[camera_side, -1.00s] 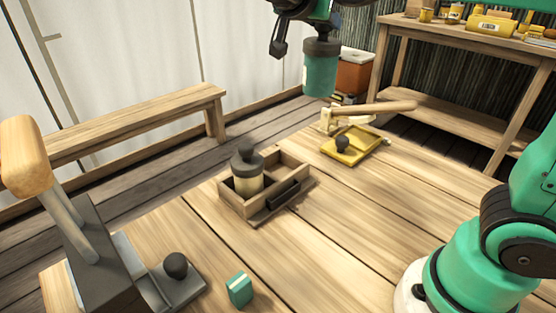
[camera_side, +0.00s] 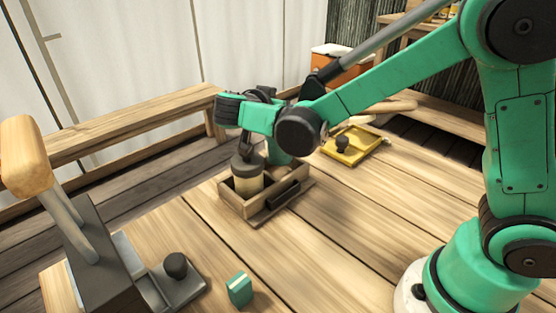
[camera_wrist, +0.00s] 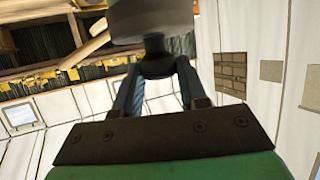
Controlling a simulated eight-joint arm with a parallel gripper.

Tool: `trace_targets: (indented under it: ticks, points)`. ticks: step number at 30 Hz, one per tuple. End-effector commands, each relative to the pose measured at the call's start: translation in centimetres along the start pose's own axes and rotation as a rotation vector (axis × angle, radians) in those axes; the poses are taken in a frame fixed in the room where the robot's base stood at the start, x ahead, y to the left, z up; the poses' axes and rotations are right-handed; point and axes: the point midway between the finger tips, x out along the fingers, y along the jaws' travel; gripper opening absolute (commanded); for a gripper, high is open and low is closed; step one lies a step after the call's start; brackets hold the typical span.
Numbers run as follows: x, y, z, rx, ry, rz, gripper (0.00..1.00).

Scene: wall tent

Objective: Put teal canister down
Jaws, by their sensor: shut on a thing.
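The teal canister (camera_side: 280,156) shows as a small teal patch at the tray's far right side, mostly hidden behind my arm and the cream canister. I cannot tell whether it touches the tray floor. In the wrist view its dark lid (camera_wrist: 150,18) fills the top, and my gripper (camera_wrist: 157,72) is shut on the lid's round knob. In the side view my gripper's fingers are largely hidden by my arm. The wooden tray (camera_side: 236,207) has compartments and a dark front handle. A cream canister (camera_side: 247,183) with a dark lid stands upright in its left part.
A yellow tray (camera_side: 358,158) with a dark knob lies behind right, near a wooden-handled tool (camera_side: 392,107). A teal-and-white block (camera_side: 239,290) is at the front. A dark stand with a wooden-handled lever (camera_side: 28,155) is at left. The table right of the wooden tray is clear.

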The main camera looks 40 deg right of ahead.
Motion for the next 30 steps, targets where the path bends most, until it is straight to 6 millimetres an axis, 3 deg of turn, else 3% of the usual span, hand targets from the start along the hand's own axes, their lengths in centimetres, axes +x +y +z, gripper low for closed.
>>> trace_targets:
  ticks: [12, 25, 26, 28, 30]
  points:
    - [1.7, 0.0, 4.0, 0.000, 0.001, 0.000, 0.00]
    - [1.9, 0.0, 4.7, 0.000, 0.001, 0.000, 0.00]
    - [1.9, 0.0, 4.6, 0.000, 0.000, 0.000, 0.45]
    - [1.9, 0.0, 4.6, 0.000, 0.000, 0.000, 0.65]
    - [1.9, 0.0, 4.6, 0.000, 0.000, 0.000, 0.68]
